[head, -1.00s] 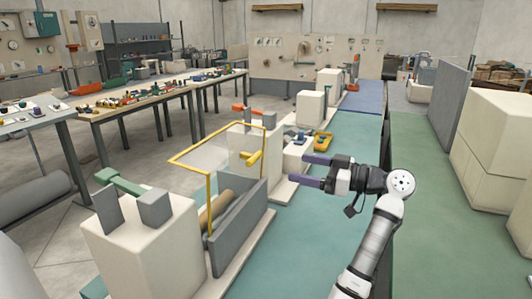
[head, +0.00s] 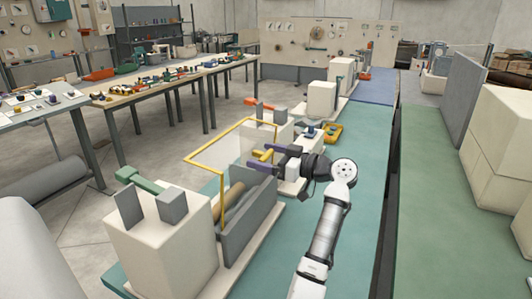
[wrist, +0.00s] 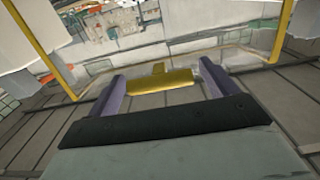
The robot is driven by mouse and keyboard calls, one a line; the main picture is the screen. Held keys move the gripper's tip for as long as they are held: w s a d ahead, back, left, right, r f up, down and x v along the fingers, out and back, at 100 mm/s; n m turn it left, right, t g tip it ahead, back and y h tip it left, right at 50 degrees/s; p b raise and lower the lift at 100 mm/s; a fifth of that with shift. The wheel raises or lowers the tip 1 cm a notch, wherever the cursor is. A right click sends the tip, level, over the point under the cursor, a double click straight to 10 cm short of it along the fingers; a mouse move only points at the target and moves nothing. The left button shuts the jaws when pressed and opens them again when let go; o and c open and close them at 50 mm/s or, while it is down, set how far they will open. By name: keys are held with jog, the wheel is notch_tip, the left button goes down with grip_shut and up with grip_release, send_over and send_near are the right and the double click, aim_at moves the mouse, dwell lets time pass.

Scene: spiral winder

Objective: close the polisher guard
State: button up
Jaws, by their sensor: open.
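The polisher guard is a clear panel in a yellow frame (head: 221,196), standing raised over the polisher in the head view. Its frame also shows in the wrist view (wrist: 40,47). A short yellow handle (head: 262,153) sticks out from the guard's right side. Below the guard lies a tan roller (head: 236,204) behind a grey plate (head: 250,222). My gripper (head: 264,158) has purple fingers and is open at the handle. In the wrist view, the yellow handle (wrist: 160,81) lies across the gap between the two fingertips (wrist: 161,76). I cannot tell whether they touch it.
Cream machine blocks (head: 160,245) stand at both ends of the roller. Tall cream cabinets (head: 505,140) stand at the right.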

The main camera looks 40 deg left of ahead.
jog(key=c, duration=1.4)
jog(key=shift+a, duration=0.1)
jog(key=shift+a, duration=0.1)
